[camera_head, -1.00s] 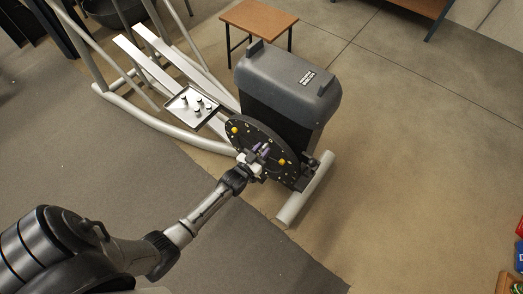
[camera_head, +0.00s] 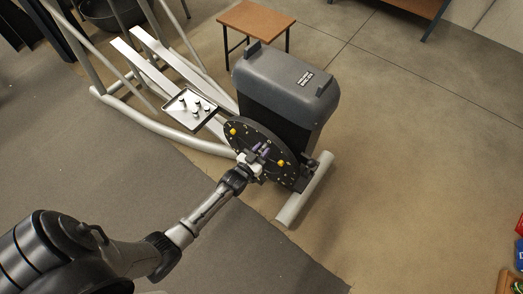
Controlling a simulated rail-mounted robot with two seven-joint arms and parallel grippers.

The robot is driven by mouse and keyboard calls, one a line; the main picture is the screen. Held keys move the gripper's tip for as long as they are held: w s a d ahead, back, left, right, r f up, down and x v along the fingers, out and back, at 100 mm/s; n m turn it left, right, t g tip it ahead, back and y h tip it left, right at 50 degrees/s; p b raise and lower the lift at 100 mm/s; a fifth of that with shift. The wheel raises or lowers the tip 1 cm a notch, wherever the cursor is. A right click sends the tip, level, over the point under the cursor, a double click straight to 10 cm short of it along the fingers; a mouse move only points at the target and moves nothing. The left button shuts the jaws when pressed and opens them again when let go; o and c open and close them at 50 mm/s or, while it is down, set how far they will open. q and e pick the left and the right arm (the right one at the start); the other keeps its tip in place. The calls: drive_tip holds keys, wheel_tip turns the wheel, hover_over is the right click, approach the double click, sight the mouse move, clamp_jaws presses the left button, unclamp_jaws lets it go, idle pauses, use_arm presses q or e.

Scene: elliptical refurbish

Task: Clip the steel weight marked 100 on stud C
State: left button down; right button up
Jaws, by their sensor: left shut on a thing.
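My left gripper (camera_head: 252,160) is at the face of the black round flywheel (camera_head: 243,131) on the elliptical trainer. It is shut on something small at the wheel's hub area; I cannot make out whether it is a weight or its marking. Yellow pieces sit on the wheel, one at upper left (camera_head: 233,131) and one at right (camera_head: 281,163). A tray (camera_head: 191,109) left of the wheel holds several small metal pieces (camera_head: 196,104). Stud letters are too small to read. My right gripper is not in view.
The trainer's grey housing (camera_head: 287,82) stands behind the wheel, and its foot tube (camera_head: 305,190) lies at the right. A wooden stool (camera_head: 256,19) stands behind. Red and blue items (camera_head: 519,256) sit at the right edge.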

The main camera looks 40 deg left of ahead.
use_arm(q)
drive_tip(key=c, duration=1.3)
unclamp_jaws()
drive_tip(key=o, duration=0.5)
drive_tip(key=shift+w, duration=0.2)
drive_tip(key=shift+s, duration=0.1)
drive_tip(key=s+p, duration=0.4)
drive_tip(key=s, duration=0.9)
drive_tip(key=shift+s+d, duration=0.4)
drive_tip(key=shift+d, duration=0.05)
drive_tip(key=shift+f, duration=0.1)
